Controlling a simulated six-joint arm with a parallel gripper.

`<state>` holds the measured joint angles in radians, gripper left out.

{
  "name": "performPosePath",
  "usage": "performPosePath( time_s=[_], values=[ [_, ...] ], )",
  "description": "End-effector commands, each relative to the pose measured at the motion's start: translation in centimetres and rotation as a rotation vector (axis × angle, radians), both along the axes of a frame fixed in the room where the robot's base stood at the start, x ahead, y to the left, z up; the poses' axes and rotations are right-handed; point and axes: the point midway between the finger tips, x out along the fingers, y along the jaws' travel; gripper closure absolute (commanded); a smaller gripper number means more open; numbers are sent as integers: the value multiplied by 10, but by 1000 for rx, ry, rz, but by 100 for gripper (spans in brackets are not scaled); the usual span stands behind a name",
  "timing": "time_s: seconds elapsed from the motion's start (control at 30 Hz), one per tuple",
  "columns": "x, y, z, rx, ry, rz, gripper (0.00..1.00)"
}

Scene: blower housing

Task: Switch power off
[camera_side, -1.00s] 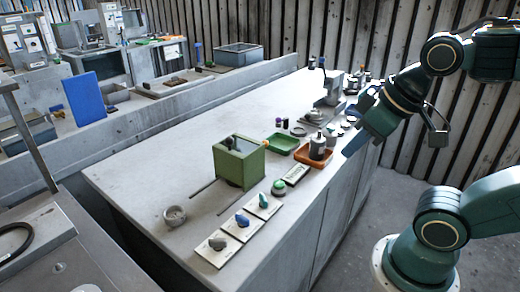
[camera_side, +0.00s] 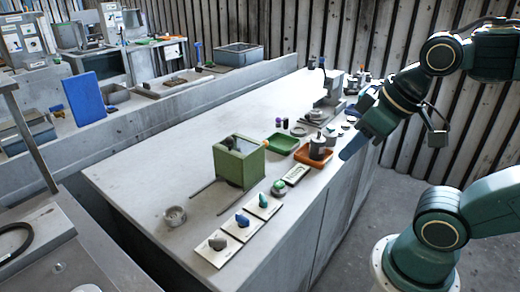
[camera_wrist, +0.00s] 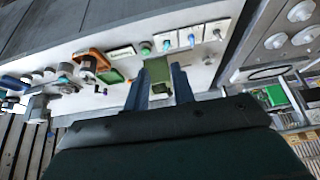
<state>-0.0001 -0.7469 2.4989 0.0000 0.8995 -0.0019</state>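Three knobs on pale plates line the bench's front edge: a grey knob (camera_side: 217,243), a blue knob (camera_side: 242,220) and a green knob (camera_side: 263,201). A round green button (camera_side: 278,187) and a pale labelled plate (camera_side: 296,174) follow behind them. I cannot read which one is the power switch. My gripper (camera_side: 358,136) is up over the bench's right edge, apart from all of them. In the wrist view its two blue fingers (camera_wrist: 160,88) are spread with nothing held. The blue knob (camera_wrist: 191,40) also shows there, beyond the fingers.
A green open box (camera_side: 238,162) on two rods stands mid-bench. An orange tray (camera_side: 314,157) and a green tray (camera_side: 282,144) lie behind it, with a grey machine (camera_side: 329,92) farther back. A small round cup (camera_side: 174,216) sits front left. The bench's left part is clear.

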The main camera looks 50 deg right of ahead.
Motion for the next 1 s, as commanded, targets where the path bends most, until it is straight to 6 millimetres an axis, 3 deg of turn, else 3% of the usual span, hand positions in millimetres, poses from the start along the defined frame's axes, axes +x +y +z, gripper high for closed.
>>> performPosePath(
  time_s=[0.27,0.47,1.0],
  values=[
    [17,0,-3,-20,41,41,71],
    [45,1,-10,-48,103,109,71],
    [126,5,-64,-116,283,328,71]
  ],
)
